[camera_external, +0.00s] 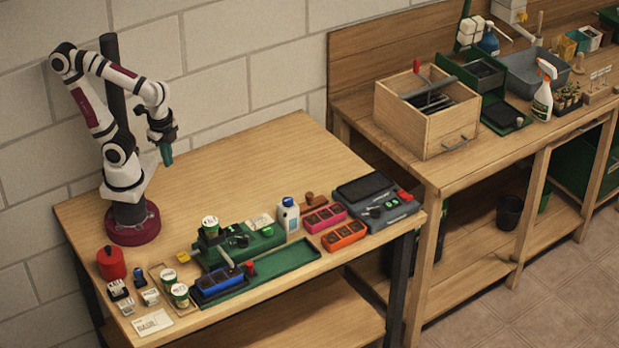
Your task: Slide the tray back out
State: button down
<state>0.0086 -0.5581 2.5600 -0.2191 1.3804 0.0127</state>
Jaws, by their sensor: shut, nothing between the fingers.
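A blue seedling tray (218,286) with dark cells sits at the left end of a long green channel (285,263) near the table's front edge. A grey lever-like bar (228,260) rises over the tray. A pink tray (325,218) and an orange tray (343,236) lie side by side to the right of the channel. Which one the task means I cannot tell for sure; the blue one is in the channel. My gripper (167,158) is shut and empty, pointing down high above the back left of the table, away from all trays.
A green block-like device (240,243) and a white bottle (288,214) stand behind the channel. A grey device (378,202) stands at the right edge. A red canister (111,263) and small pots crowd the front left. The back of the table is clear.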

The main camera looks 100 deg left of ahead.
jog(key=c, duration=1.5)
grip_release()
jog(key=shift+c, duration=0.2)
jog(key=o, duration=0.5)
jog(key=w+m, duration=0.1)
jog(key=w, duration=0.1)
jog(key=w+d+r, duration=0.1)
jog(key=w, duration=0.1)
jog(key=w+d+m, duration=0.1)
jog(key=w, duration=0.1)
jog(key=shift+r+m, duration=0.3)
jog(key=shift+r, duration=0.05)
jog(key=shift+o, duration=0.4)
jog(key=w+d+m, duration=0.3)
jog(key=w, duration=0.3)
jog(key=shift+w+r+h, duration=0.15)
jog(key=shift+w+h, duration=0.1)
jog(key=shift+h, duration=0.15)
jog(key=m+h, duration=0.1)
jog(key=m, duration=0.6)
send_over(250, 263)
notch_tip(250, 263, down, 5)
notch_tip(250, 263, down, 15)
jog(key=shift+d+f, duration=0.1)
grip_shut()
